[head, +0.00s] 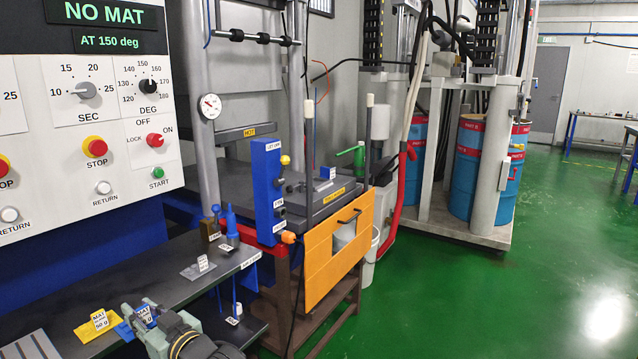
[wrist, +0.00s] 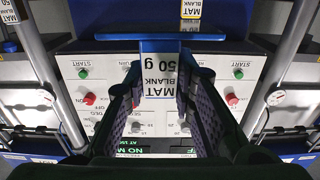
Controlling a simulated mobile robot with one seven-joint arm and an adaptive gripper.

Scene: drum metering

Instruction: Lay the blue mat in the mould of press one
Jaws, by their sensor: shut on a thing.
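My gripper (head: 141,312) is low in the head view, over the dark shelf. It is shut on the blue mat (head: 125,331), which carries a white and blue label. In the wrist view, the mat (wrist: 160,45) spans beyond the fingers, and its label reads "MAT BLANK 50 g". My gripper (wrist: 160,78) has one finger on each side of that label. I cannot tell if the mat touches the shelf. A press with a dark open bed (head: 325,192) stands beyond the shelf; its mould is hard to make out. The panel display (head: 108,13) reads "NO MAT".
A yellow mat (head: 86,331) lies left of my gripper on the shelf (head: 150,285). A grey labelled piece (head: 193,271) lies farther along. A blue control box (head: 266,190), an orange guard (head: 330,262) and posts surround the press bed. Green floor at right is clear.

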